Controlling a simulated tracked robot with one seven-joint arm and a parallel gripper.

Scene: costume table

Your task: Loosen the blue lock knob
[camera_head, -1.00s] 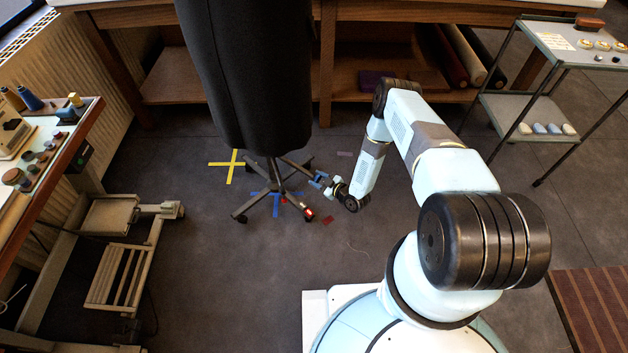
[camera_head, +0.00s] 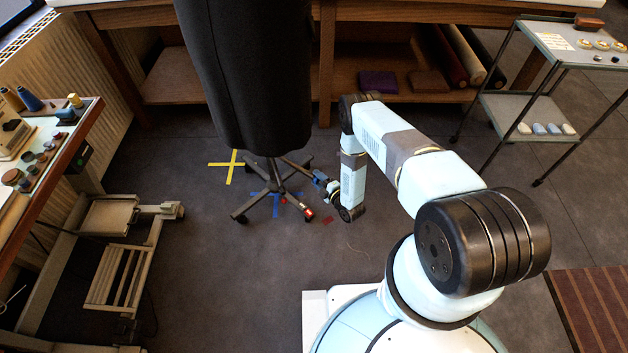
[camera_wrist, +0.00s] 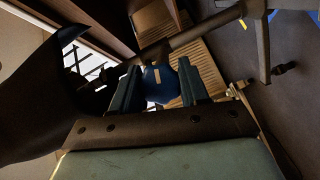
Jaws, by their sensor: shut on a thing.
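The blue lock knob (camera_wrist: 161,82) shows in the wrist view between my two fingers, with a small pale mark on it. My gripper (camera_wrist: 157,85) is shut on the knob, one finger on each side. In the head view my gripper (camera_head: 322,182) is low, beside the base of the dark dress form (camera_head: 245,70), and the knob is too small to make out there. The form stands on a wheeled base (camera_head: 274,190) with several black legs. One leg has a red part (camera_head: 308,212) near its end.
A yellow tape cross (camera_head: 231,167) and blue tape (camera_head: 262,203) mark the floor by the base. A wooden table with a shelf (camera_head: 375,90) stands behind. A metal trolley (camera_head: 536,105) is at the right, a sewing table (camera_head: 50,150) at the left. Floor in front is open.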

